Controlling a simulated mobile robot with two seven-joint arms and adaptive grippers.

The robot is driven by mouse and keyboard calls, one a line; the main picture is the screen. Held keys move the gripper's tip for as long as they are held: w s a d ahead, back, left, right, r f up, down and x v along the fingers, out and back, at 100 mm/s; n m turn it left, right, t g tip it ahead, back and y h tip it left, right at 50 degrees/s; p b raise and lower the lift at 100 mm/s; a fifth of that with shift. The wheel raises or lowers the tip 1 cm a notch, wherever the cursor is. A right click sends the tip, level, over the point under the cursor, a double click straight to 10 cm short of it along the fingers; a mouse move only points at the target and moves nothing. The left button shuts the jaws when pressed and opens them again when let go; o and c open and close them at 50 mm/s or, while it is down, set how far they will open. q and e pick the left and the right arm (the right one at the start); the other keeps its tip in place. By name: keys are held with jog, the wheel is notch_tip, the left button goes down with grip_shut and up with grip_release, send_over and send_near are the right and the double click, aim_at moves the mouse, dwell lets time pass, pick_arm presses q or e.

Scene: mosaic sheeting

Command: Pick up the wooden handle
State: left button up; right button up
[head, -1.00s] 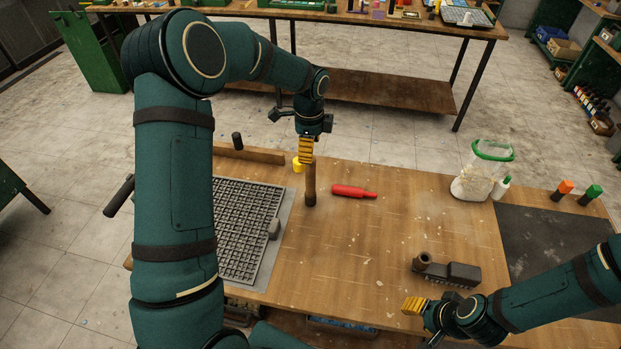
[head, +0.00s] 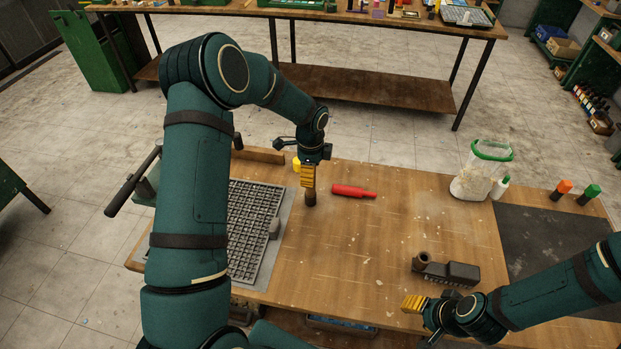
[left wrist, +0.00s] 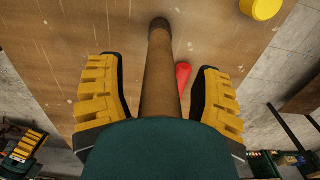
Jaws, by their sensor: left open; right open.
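The wooden handle (head: 310,198) is a brown rod with a dark lower end. It stands upright on the bench to the right of the grid tray. My left gripper (head: 308,176) is above and around it, fingers pointing down, hiding its upper part in the head view. In the left wrist view the handle (left wrist: 158,75) runs between the two yellow fingers of my open left gripper (left wrist: 160,68), with a visible gap on each side. My right gripper (head: 414,304) is open and empty over the front right of the bench.
A red bottle-shaped object (head: 353,191) lies just right of the handle. A yellow round piece (head: 296,164) is behind it. A grey grid tray (head: 252,230) lies left. A dark tool block (head: 450,272) and a green-rimmed bag (head: 470,186) stand right. The bench middle is clear.

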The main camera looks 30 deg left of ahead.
pick_arm(q)
grip_shut()
jog(key=shift+r, duration=0.15)
